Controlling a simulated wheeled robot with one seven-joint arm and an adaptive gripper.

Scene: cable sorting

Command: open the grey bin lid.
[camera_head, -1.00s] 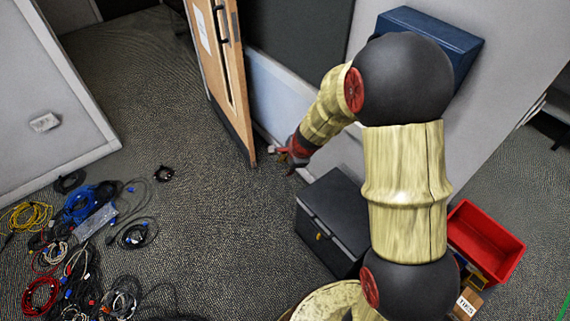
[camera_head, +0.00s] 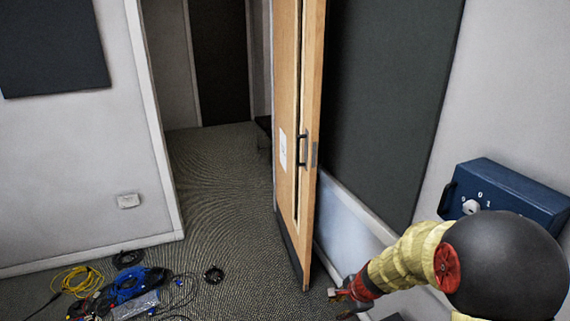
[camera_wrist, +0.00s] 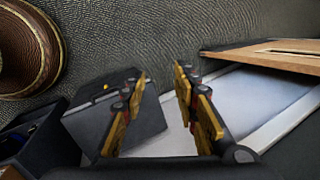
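The dark grey bin (camera_wrist: 84,128) shows in the wrist view, left of and below the middle, with a small yellow latch (camera_wrist: 106,87) near one edge. It looks shut; my left finger covers part of it. In the head view only a sliver of what may be the bin shows at the bottom edge, by my arm. My gripper (camera_wrist: 160,76) is open and empty, its two fingers well apart. In the head view my gripper (camera_head: 348,296) is low by the door's foot, small and partly turned away. The wrist view shows no clear contact with the bin.
A wooden door (camera_head: 298,150) stands open left of my gripper. A blue wall box (camera_head: 505,195) with a dial is above my arm. Tangled cables (camera_head: 125,290) lie on the floor at left. A dark open container (camera_wrist: 38,135) is beside the bin.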

